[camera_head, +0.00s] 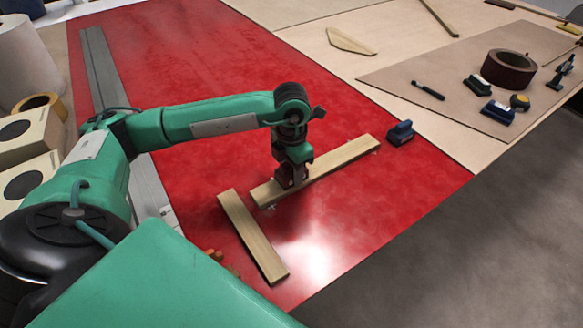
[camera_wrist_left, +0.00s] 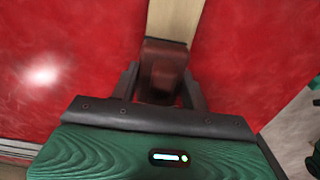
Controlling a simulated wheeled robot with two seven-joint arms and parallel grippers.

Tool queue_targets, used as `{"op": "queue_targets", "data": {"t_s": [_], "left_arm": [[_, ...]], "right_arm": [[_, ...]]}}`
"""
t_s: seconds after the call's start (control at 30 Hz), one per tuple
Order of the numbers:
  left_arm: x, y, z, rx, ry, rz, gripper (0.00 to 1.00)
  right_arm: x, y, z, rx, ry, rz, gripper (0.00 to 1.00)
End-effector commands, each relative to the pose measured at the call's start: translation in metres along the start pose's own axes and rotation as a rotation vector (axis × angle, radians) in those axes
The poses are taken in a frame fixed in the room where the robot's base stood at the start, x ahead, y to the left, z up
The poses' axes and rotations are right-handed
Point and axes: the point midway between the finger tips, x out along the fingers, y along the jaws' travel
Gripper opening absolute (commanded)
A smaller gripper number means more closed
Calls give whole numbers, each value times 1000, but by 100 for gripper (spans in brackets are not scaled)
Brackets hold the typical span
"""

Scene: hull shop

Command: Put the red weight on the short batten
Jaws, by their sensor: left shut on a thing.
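My left gripper (camera_head: 289,182) is shut on a dark red-brown block, which looks like the red weight (camera_wrist_left: 163,66). In the wrist view the block sits between the two fingers (camera_wrist_left: 160,85), with a pale batten running away behind it. In the head view the gripper is over the near left end of the longer-looking batten (camera_head: 335,163). I cannot tell whether the block touches that batten. The shorter-looking batten (camera_head: 253,237) lies apart, to the left and nearer, with nothing on it. My right gripper is not in view.
Both battens lie on a glossy red sheet (camera_head: 180,75). A blue block (camera_head: 399,133) stands by the longer batten's far end. A brown board (camera_head: 450,70) at the right holds a tape roll (camera_head: 509,69) and small tools. A grey metal rail (camera_head: 105,75) runs along the left.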

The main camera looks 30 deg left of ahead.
Motion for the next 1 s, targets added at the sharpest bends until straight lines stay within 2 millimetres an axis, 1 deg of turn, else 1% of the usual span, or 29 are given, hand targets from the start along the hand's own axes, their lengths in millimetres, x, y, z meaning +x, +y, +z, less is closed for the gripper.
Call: {"op": "queue_targets", "data": {"t_s": [0.23, 0.27, 0.33, 0.37, 0.63, 0.73, 0.77, 0.83, 1.0], "left_arm": [[2, 0, 1, 0, -3, 0, 0], [2, 0, 0, 0, 0, 0, 51], [2, 0, 0, 0, 0, 0, 65], [2, 0, 0, 0, 0, 0, 67], [1, 0, 0, 0, 0, 0, 67], [-2, 0, 0, 0, 0, 0, 67], [-4, 0, 0, 0, -1, 0, 67], [-16, 0, 1, 0, -4, 0, 67], [-53, 0, 1, 0, -5, 1, 67]], "right_arm": [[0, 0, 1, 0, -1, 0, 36], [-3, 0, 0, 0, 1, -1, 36], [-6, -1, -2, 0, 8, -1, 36], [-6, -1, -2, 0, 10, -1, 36], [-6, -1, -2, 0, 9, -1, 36], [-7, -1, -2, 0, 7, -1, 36], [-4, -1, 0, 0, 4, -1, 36], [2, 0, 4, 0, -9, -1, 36], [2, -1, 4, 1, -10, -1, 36]]}}
